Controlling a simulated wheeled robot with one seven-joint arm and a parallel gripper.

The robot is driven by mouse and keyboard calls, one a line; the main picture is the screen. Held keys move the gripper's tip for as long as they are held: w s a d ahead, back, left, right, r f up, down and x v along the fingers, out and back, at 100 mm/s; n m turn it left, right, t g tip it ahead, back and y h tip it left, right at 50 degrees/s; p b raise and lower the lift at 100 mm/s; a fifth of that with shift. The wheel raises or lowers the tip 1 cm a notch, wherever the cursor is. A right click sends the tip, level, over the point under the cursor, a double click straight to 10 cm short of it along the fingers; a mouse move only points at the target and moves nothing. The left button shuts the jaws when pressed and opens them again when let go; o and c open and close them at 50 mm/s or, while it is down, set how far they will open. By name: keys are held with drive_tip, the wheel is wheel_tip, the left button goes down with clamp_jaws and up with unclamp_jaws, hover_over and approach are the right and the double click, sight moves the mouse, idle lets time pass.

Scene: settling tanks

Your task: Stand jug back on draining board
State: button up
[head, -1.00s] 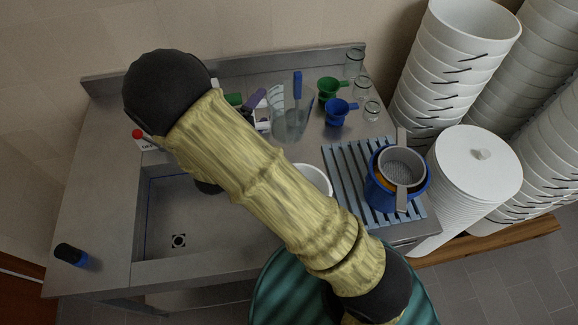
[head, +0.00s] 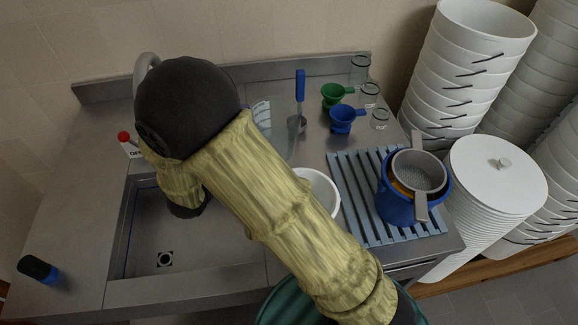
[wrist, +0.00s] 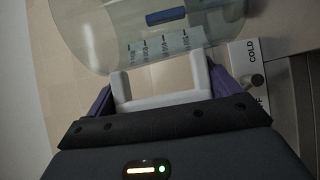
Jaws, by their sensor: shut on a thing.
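The jug is clear, with printed measuring marks. In the wrist view the jug (wrist: 150,30) fills the top, and its white handle (wrist: 160,100) sits between the purple fingers of my gripper (wrist: 162,92), which is shut on it. In the head view the jug (head: 262,115) shows only in part beside my arm, above the sink unit's back area; whether it touches the steel I cannot tell. My gripper is mostly hidden there by my arm. The draining board (head: 350,205), with blue-grey slats, lies right of the sink, its left part bare.
A blue pot (head: 397,207) with a grey strainer (head: 418,172) stands on the board's right part. A white bowl (head: 322,188) is partly behind my arm. A blue-handled ladle (head: 299,95), funnels (head: 342,117) and glass jars (head: 368,95) stand behind. White bucket stacks (head: 465,75) flank the right.

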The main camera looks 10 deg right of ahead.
drive_tip(key=w+f, duration=0.1)
drive_tip(key=f, duration=0.3)
drive_tip(key=w+d+f+p, duration=0.1)
drive_tip(key=f, duration=0.4)
drive_tip(key=w+d+f+p, duration=0.1)
drive_tip(key=f, duration=0.3)
drive_tip(key=shift+w+d+f, duration=0.1)
drive_tip(key=shift+d+f, duration=0.1)
drive_tip(key=shift+f, duration=0.15)
drive_tip(key=shift+w, duration=0.1)
drive_tip(key=p+x, duration=0.1)
drive_tip(key=x, duration=0.3)
drive_tip(key=shift+w+f, duration=0.1)
drive_tip(key=shift+f+p, duration=0.3)
drive_tip(key=shift+f, duration=0.2)
